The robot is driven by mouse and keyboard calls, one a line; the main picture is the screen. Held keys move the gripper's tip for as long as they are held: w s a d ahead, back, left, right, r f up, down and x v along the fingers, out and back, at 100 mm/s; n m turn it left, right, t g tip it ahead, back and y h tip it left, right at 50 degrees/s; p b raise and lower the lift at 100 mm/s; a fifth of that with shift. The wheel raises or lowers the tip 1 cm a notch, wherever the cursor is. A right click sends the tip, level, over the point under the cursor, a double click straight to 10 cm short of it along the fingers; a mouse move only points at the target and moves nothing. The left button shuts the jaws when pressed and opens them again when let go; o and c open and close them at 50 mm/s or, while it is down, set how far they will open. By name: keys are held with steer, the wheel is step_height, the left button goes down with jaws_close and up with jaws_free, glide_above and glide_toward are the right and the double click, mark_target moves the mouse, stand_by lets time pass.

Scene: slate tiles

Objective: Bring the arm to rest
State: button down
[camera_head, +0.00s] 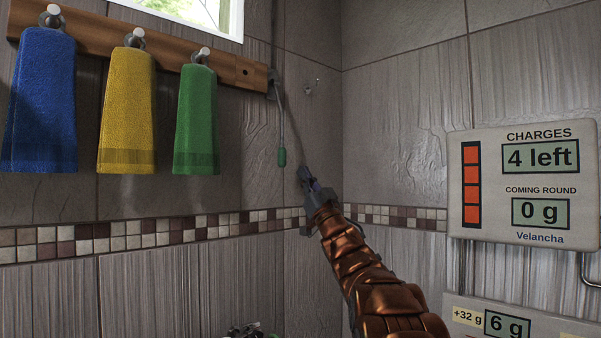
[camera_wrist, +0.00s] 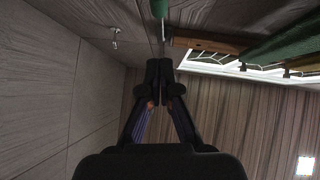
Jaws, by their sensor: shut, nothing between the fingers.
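My arm (camera_head: 372,278) reaches up from the lower right in the head view, with copper-coloured segments. My gripper (camera_head: 305,176) is at its end, in front of the tiled corner. In the wrist view my gripper (camera_wrist: 159,68) is shut, its dark fingertips together and nothing between them. A green pull handle (camera_head: 282,157) hangs on a cord just above and left of the gripper in the head view. It also shows at the top of the wrist view (camera_wrist: 159,8), apart from the fingertips.
Blue (camera_head: 40,100), yellow (camera_head: 127,110) and green (camera_head: 197,120) towels hang from a wooden rail (camera_head: 95,35) at the left. A display panel (camera_head: 523,185) reading "4 left" and "0 g" is at the right. A lower panel (camera_head: 545,325) reads "6 g". A small wall hook (camera_head: 308,90) is near the corner.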

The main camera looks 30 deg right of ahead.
steer(key=shift+b+v, duration=0.35)
steer(key=shift+v, duration=1.9)
steer(key=shift+h, duration=0.3)
steer(key=w+a+f+m+g+h+p, duration=0.25)
steer(key=f+m+g+h, duration=0.45)
steer(key=f, duration=0.4)
steer(key=s+a+f+n+g+y+p, duration=0.1)
steer(key=s+a+f+g, duration=0.35)
steer(key=f, duration=0.35)
steer(key=s+a+f+n+g+y+p, duration=0.1)
steer(key=s+a+f+g+p, duration=0.1)
steer(key=s+a+f+g, duration=0.45)
steer(key=s+a+f+n+g+y+p, duration=0.2)
steer(key=s+a+f+g, duration=0.3)
steer(key=s+f, duration=0.8)
steer(key=s+a+f+n+g, duration=0.1)
steer(key=s+a+f+g, duration=0.1)
steer(key=s, duration=1)
steer(key=s+a+f+n+g+y+p, duration=0.1)
steer(key=s+a+g, duration=0.3)
steer(key=s, duration=0.9)
steer(key=shift+a+f+y+p, duration=0.3)
steer(key=shift+a+f, duration=0.3)
steer(key=shift+a, duration=0.35)
steer(key=shift+d, duration=0.15)
